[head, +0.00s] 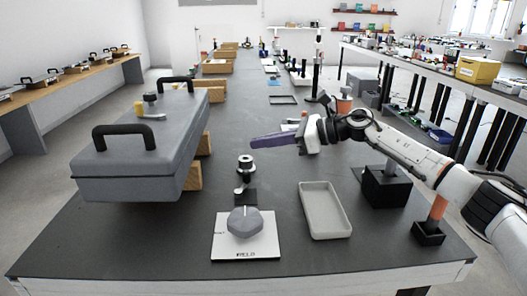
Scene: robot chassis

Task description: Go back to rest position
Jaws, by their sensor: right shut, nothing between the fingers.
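My right arm comes in from the right over the table. My right gripper (268,141) points left above the middle of the dark table (330,255), with its long purple fingers closed together and nothing held. My left gripper is out of view. A grey case (130,170) with two black handles stands at the left, propped on wooden blocks. A grey faceted knob-like part (244,221) sits on a white labelled plate (265,247) near the front. A small metal-and-black fixture (245,190) stands just behind it.
An empty pale tray (325,226) lies right of the plate. Black block stands (385,187) with upright parts are below my right arm. Wooden blocks and small parts line the table farther back. A side bench (85,75) runs along the left, and shelving with a yellow box (477,70) is at right.

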